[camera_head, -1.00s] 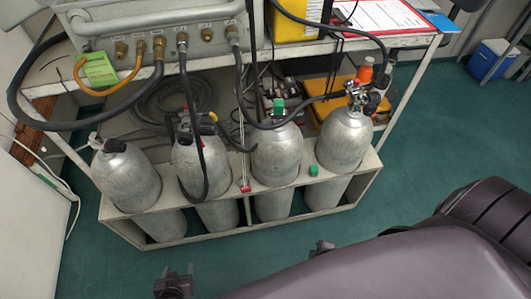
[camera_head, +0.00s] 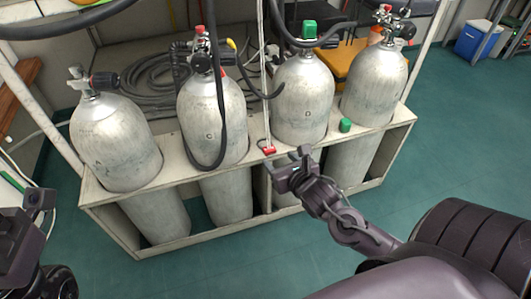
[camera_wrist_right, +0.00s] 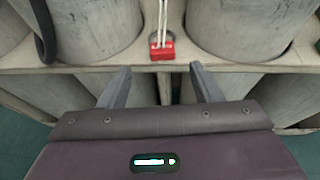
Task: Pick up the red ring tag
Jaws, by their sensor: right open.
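The red ring tag (camera_head: 269,150) hangs on a pale cord at the front top edge of the cylinder rack, between two grey cylinders. In the right wrist view, the red tag (camera_wrist_right: 162,51) lies beyond the fingertips, roughly centred between them, with part of a ring behind it. My right gripper (camera_head: 298,158) is close to the tag, just in front of the rack and to the tag's right. Its two fingers (camera_wrist_right: 160,70) are apart with nothing between them. My left gripper (camera_head: 42,199) is at the left edge, partly cut off; its jaws cannot be made out.
The pale rack (camera_head: 180,160) holds several grey cylinders (camera_head: 115,140). A black hose loop (camera_head: 220,120) hangs before one cylinder. A yellow case (camera_head: 345,66) lies behind.

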